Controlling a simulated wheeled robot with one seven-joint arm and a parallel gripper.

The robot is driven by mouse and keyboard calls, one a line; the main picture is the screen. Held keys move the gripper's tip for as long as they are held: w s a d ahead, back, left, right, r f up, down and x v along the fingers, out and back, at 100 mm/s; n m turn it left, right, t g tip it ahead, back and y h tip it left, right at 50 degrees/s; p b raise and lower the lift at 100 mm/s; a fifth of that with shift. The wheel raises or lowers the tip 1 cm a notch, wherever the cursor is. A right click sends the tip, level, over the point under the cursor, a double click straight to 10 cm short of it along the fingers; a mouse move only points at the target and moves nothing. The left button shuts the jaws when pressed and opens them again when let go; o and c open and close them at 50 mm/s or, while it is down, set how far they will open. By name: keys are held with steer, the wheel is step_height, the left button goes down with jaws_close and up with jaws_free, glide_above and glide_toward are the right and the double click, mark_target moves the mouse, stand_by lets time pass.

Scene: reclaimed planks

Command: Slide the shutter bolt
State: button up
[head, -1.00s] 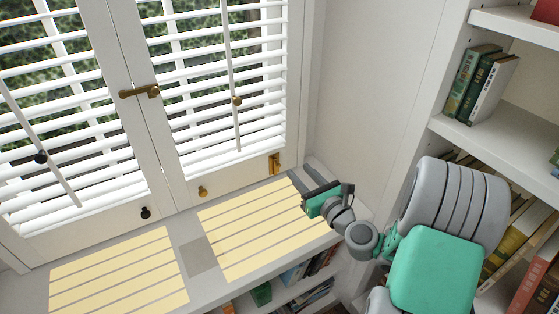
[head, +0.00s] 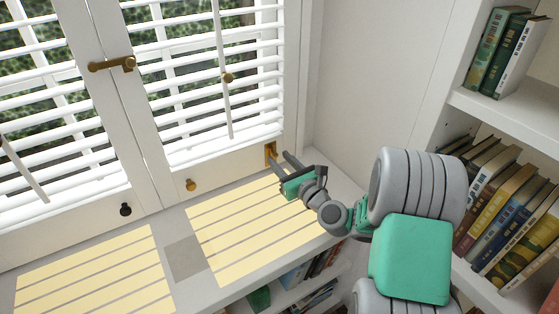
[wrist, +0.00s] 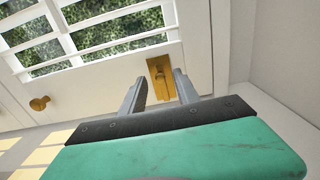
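The brass shutter bolt (head: 270,153) is mounted low at the right end of the right shutter's bottom rail. My gripper (head: 280,159) is close in front of it, with its fingers pointing at the shutter. In the wrist view the bolt (wrist: 160,78) shows as a brass plate with a small raised part, between and just beyond the fingertips of my gripper (wrist: 158,78). The fingers are apart and nothing is held between them. I cannot tell whether either finger touches the bolt.
A brass latch (head: 112,63) spans the two shutters. A brass knob (head: 190,185) and a black knob (head: 125,209) sit on the bottom rails. A bookcase (head: 505,120) with several books stands at the right.

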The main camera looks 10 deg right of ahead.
steer(key=shift+w+a, duration=0.2)
steer(key=shift+w, duration=0.3)
jaws_close()
